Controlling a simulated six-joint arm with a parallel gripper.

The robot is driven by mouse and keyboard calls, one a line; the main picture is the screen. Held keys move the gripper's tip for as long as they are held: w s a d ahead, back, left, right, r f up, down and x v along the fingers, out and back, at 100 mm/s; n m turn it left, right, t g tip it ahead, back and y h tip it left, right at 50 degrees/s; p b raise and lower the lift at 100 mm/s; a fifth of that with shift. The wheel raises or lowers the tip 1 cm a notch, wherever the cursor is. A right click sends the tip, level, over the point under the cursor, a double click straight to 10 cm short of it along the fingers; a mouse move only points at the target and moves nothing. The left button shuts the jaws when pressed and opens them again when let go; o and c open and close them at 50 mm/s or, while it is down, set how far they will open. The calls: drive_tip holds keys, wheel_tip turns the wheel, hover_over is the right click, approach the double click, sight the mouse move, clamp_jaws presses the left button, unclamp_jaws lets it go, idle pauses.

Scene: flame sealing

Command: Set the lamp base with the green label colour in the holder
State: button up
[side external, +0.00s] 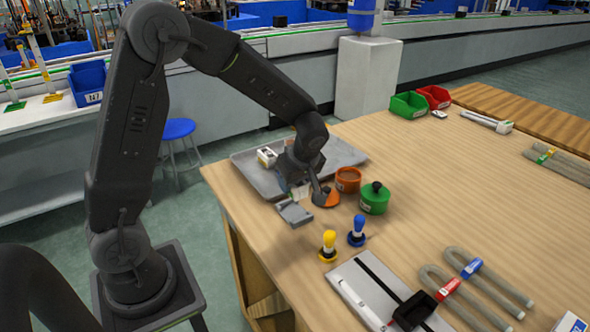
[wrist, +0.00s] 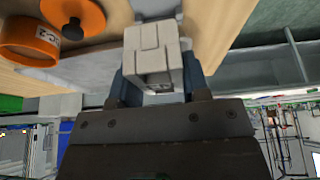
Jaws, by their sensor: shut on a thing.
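My gripper (wrist: 160,85) is shut on a pale grey block-like piece (wrist: 155,50), held between its blue fingers in the wrist view. No green label shows on that side of it, so I cannot tell whether it is the green-labelled lamp base. In the side view my gripper (side external: 298,192) is low over the near edge of the grey tray (side external: 250,180), and the held piece is mostly hidden. A grey flat fixture (side external: 294,213) lies just below it at the table edge; I cannot tell whether it is the holder.
A white block (side external: 267,156) lies in the tray. An open orange pot (side external: 348,180), its orange lid (side external: 326,199) and a lidded green pot (side external: 375,198) stand close right. Yellow (side external: 329,246) and blue (side external: 357,232) knobbed pieces stand in front.

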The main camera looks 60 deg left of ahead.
sight(291, 210)
drive_tip(key=shift+f, duration=3.45)
drive_tip(key=o, duration=1)
drive_tip(key=shift+r, duration=0.1)
drive_tip(key=v, duration=1.3)
drive_tip(key=shift+r, duration=0.3)
